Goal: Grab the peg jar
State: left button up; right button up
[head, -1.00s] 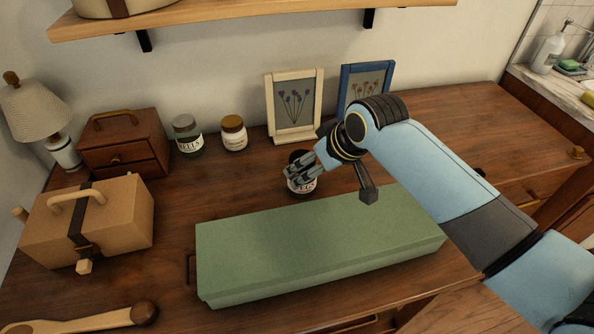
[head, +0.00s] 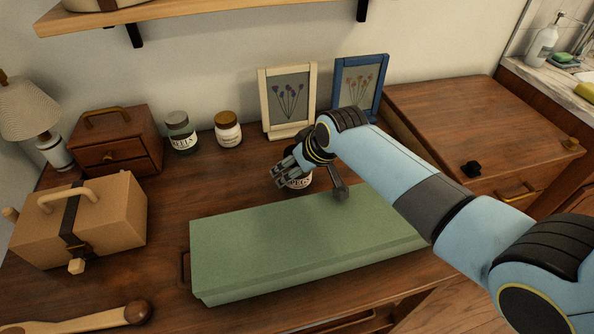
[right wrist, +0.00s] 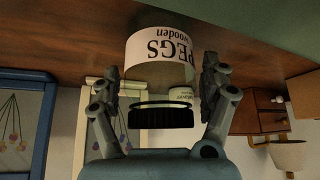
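The peg jar (head: 299,183) stands on the wooden dresser top just behind the long green box, partly hidden by my right gripper. In the right wrist view the jar (right wrist: 160,62) appears upside down, with a white "PEGS wooden" label and a dark lid. My right gripper (head: 285,173) is over the jar. In the right wrist view its two fingers (right wrist: 163,85) stand on either side of the jar, with narrow gaps, and do not look closed on it. My left gripper is not in view.
The green box (head: 300,245) lies in front of the jar. Two other jars (head: 181,132) (head: 228,129) and two picture frames (head: 288,102) (head: 360,88) stand behind. A small drawer chest (head: 117,140) and a tan case (head: 85,220) are at left. A shelf (head: 95,22) hangs above.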

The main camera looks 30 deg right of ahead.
jog(key=c, duration=1.1)
